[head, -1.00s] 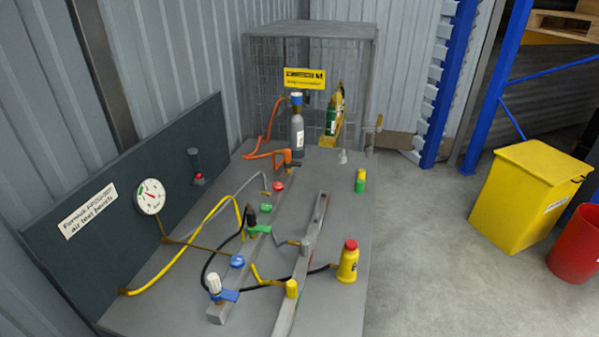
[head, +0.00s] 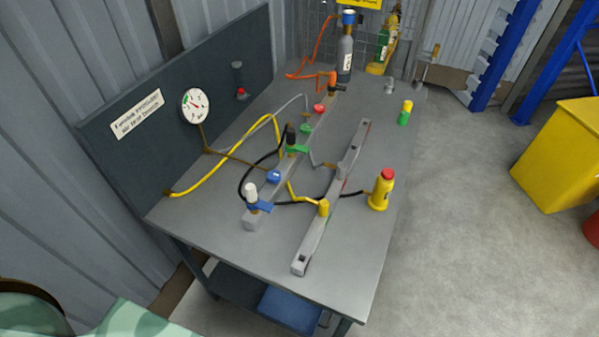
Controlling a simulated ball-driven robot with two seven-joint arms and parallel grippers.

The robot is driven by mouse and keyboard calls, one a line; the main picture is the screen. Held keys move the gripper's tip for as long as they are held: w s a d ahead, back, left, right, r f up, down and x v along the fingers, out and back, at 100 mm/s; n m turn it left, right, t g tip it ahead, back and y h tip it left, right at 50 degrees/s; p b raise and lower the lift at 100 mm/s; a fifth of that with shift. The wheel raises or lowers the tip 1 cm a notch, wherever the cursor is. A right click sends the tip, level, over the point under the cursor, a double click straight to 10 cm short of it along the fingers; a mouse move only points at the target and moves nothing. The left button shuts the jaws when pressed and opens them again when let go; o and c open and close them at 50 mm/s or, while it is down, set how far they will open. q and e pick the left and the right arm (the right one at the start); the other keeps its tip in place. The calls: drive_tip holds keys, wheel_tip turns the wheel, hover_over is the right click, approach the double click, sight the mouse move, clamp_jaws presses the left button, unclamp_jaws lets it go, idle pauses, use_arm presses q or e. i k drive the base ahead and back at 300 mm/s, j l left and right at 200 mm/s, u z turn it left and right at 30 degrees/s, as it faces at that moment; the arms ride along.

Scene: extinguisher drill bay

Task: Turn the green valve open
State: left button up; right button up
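The green valve (head: 297,149) sits on the grey manifold bar on the bench, around the middle of the head view. It has a flat green lever at the foot of a black upright fitting (head: 290,134). A second green piece (head: 306,129) shows just behind it on the same bar. Whether the valve is open or closed I cannot tell. A blue-levered valve with a white top (head: 252,196) stands at the bar's near end. Neither of my grippers shows in the head view, and nothing touches the valve.
Yellow, black and grey hoses loop around the valve. A second grey bar (head: 312,240) and a yellow bottle with a red cap (head: 380,190) stand to its right. A dark back panel with a gauge (head: 195,106) rises at left. The bench's front right (head: 350,270) is clear.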

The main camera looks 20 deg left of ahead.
sight(305, 129)
drive_tip(key=k+j+z, duration=0.1)
drive_tip(key=j+z, duration=0.25)
drive_tip(key=k+j+z, duration=0.1)
drive_tip(key=j+z, duration=0.3)
drive_tip(key=k+j+z, duration=0.2)
drive_tip(key=j+z, duration=0.15)
drive_tip(key=k+j+z, duration=0.2)
drive_tip(key=z, duration=0.15)
drive_tip(key=j, duration=0.1)
